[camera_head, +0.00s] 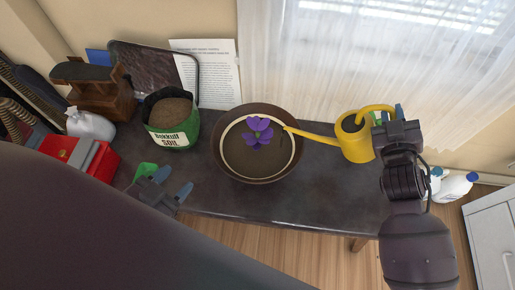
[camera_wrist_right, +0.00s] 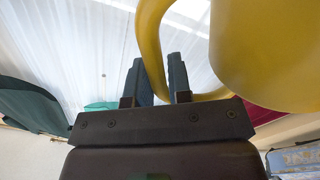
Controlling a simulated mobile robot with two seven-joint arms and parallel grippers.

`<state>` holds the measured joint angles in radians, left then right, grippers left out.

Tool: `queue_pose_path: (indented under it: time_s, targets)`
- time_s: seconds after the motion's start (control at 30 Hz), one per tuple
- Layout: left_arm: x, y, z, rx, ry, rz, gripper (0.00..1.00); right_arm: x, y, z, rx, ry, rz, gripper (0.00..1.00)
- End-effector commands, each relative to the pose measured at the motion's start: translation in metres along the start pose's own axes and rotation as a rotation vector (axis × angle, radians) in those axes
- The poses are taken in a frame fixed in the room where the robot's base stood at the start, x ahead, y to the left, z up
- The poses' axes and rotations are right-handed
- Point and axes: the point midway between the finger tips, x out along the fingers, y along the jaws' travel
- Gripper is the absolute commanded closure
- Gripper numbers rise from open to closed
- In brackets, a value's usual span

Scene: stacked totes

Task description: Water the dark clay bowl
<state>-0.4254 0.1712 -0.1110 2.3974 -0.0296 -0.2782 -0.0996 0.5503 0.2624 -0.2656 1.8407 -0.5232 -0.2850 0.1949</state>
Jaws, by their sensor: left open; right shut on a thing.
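The dark clay bowl (camera_head: 223,166) stands on the dark table, filled with brown soil, with a purple flower (camera_head: 258,131) in it. The yellow watering can (camera_head: 355,146) is right of the bowl, its long spout pointing left with the tip over the bowl's right rim. My right gripper (camera_head: 388,113) is shut on the can's handle, which also shows between the fingers in the right wrist view (camera_wrist_right: 160,75). No water is visible. My left gripper (camera_head: 172,184) is open and empty near the table's front edge, left of the bowl.
A green soil bag (camera_head: 172,138) stands left of the bowl. A red box (camera_head: 80,156), a white bottle (camera_head: 88,124) and a wooden piece (camera_head: 98,88) crowd the left end. A paper sheet (camera_head: 222,75) leans behind. The tabletop front right of the bowl is clear.

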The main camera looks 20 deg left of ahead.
Motion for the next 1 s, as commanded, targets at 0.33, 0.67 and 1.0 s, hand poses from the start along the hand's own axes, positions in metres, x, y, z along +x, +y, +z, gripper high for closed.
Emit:
queue_pose_path:
  time_s: [0.33, 0.67, 1.0]
  targets:
    - [0.0, 0.0, -0.001, 0.0, 0.002, -0.001, 0.49, 0.001, 0.002, -0.004, 0.001, 0.009, 0.003, 1.0]
    - [-0.001, -0.002, -0.006, 0.001, 0.012, -0.003, 0.49, 0.001, 0.004, -0.009, -0.013, 0.01, 0.004, 1.0]
    - [-0.001, 0.0, 0.004, -0.009, -0.022, 0.002, 0.49, 0.001, 0.003, -0.009, -0.021, 0.008, 0.003, 1.0]
